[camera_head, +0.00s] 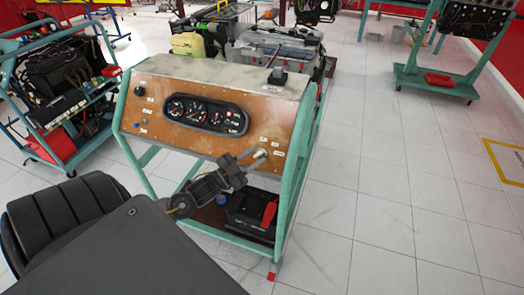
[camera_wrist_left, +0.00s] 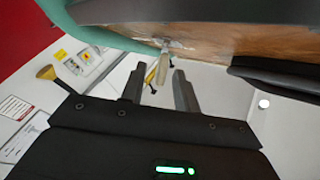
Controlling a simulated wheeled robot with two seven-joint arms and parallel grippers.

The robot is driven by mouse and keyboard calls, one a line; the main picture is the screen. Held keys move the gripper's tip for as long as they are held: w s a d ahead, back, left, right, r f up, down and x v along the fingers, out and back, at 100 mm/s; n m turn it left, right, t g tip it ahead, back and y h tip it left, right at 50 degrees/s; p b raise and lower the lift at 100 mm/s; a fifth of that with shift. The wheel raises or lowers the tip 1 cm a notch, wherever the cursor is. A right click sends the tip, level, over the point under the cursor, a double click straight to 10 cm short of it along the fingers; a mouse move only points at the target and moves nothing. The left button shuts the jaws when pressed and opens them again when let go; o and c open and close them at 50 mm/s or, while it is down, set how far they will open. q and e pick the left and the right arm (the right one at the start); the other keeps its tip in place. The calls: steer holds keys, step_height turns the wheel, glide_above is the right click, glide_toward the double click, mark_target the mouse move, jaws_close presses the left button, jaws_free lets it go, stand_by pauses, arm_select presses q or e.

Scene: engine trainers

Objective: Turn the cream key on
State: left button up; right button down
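The cream key (camera_head: 260,153) sits at the lower right of the brown panel (camera_head: 165,130) of the teal engine trainer. In the left wrist view the cream key (camera_wrist_left: 164,66) points down from the panel, at the gap between my fingertips. My left gripper (camera_head: 251,160) is just in front of it, with its fingers apart. In the wrist view the open left gripper (camera_wrist_left: 168,76) shows a clear gap between its two fingers. Whether a finger touches the key cannot be told. My right gripper is not in view.
A gauge cluster (camera_head: 203,114) is in the panel's middle. A black battery (camera_head: 252,212) with a red part stands on the trainer's lower shelf. Another teal stand (camera_head: 450,80) is at the back right. The tiled floor (camera_head: 390,200) on the right is clear.

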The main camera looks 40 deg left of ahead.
arm_select(q)
steer(key=b+v, duration=0.1)
steer(key=v, duration=0.5)
steer(key=shift+s, duration=0.3)
steer(key=shift+a+f, duration=0.1)
